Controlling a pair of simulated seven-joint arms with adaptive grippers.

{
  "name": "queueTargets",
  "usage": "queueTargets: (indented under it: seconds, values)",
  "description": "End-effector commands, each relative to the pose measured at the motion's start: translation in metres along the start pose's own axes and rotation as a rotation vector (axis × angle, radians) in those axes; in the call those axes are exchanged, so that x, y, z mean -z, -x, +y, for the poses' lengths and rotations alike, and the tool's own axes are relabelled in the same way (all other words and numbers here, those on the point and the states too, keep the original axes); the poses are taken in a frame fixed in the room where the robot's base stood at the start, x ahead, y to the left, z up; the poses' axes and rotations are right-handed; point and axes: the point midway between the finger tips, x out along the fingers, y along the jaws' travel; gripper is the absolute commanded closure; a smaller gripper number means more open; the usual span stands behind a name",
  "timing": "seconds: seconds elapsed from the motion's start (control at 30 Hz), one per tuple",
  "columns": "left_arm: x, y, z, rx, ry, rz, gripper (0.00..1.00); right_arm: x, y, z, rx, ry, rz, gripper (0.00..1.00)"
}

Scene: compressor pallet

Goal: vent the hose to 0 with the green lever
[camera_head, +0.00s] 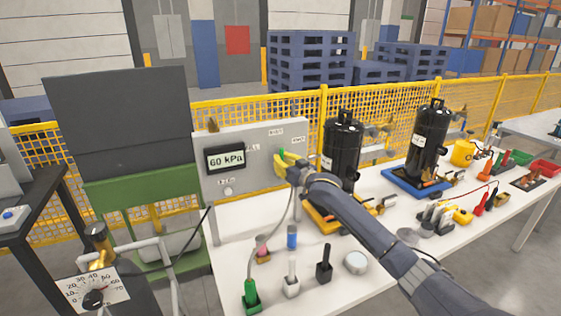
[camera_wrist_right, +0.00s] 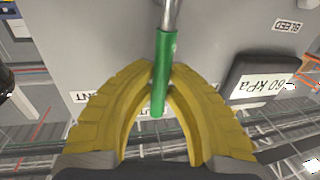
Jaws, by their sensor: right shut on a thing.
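The green lever (camera_wrist_right: 163,60) hangs from a metal stem in the right wrist view, its grip between the yellow fingertips of my right gripper (camera_wrist_right: 163,85). In the head view the right gripper (camera_head: 287,164) is at the right part of the grey panel (camera_head: 258,182), shut on the lever, which is mostly hidden there. The display (camera_head: 226,159) on the panel reads 60 kPa. A label ending in "NT" (camera_wrist_right: 80,97) is partly hidden by a finger; a "BLEED" label (camera_wrist_right: 288,26) is on the other side. My left gripper is not in view.
Several small cups and tools crowd the table.

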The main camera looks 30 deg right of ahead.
Motion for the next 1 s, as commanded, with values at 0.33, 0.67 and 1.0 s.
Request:
queueTargets:
  seconds: [0.33, 0.67, 1.0]
  values:
    - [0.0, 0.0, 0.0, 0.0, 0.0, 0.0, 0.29, -0.003, 0.004, 0.018, -0.001, -0.224, 0.043, 1.0]
    - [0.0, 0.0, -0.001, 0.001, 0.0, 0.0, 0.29, -0.012, 0.008, 0.039, -0.001, -0.51, 0.1, 1.0]
    - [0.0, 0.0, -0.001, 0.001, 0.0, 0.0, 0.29, -0.022, 0.011, 0.053, -0.002, -0.727, 0.143, 1.0]
